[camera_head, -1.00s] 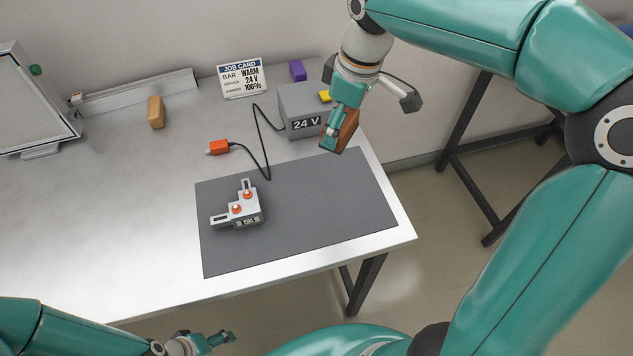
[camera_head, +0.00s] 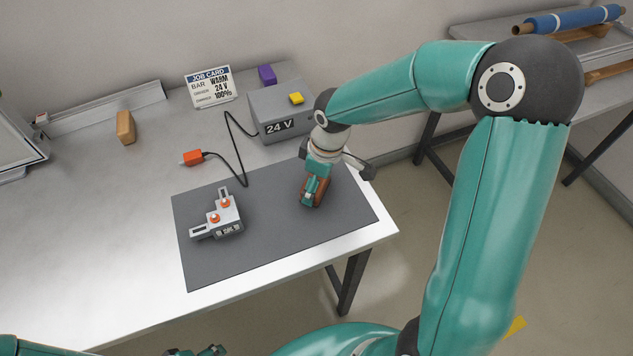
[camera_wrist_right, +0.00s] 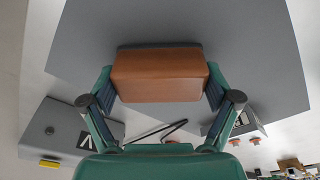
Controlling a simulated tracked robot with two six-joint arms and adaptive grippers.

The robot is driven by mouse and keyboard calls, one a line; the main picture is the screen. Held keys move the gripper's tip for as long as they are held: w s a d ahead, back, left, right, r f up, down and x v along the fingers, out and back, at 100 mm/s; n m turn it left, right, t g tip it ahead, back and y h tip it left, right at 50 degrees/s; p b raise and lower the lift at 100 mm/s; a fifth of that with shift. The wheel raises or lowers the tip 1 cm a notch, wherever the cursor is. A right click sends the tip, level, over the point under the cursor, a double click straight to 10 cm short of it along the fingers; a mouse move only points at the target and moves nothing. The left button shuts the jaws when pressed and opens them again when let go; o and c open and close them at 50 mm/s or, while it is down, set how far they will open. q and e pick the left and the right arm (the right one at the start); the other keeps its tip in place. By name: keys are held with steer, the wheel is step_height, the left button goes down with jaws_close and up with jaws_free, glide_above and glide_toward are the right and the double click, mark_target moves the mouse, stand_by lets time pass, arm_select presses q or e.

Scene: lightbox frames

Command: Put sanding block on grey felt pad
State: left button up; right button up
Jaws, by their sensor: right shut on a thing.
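The sanding block (camera_head: 318,188), reddish brown, is held in my right gripper (camera_head: 312,190) over the right half of the grey felt pad (camera_head: 270,235). In the right wrist view the sanding block (camera_wrist_right: 160,75) sits between both fingers of the right gripper (camera_wrist_right: 160,88), with a dark strip along its far edge and the grey felt pad (camera_wrist_right: 245,50) behind it. I cannot tell whether the block touches the pad. My left gripper (camera_head: 210,351) shows only partly at the bottom edge of the head view, and its jaws are unclear.
A metal bracket fixture (camera_head: 228,215) with orange knobs stands on the pad's left part. Behind the pad are a 24 V box (camera_head: 285,105), its cable with an orange connector (camera_head: 192,157), a job card (camera_head: 209,88), a purple block (camera_head: 267,74) and a tan block (camera_head: 125,127).

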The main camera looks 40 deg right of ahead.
mark_target(325, 183)
steer(key=shift+f, duration=0.3)
steer(key=o, duration=0.8)
steer(key=shift+c, duration=0.2)
step_height(325, 183, up, 12)
steer(key=s, duration=0.1)
steer(key=shift+s+d, duration=0.3)
steer(key=shift+d, duration=0.15)
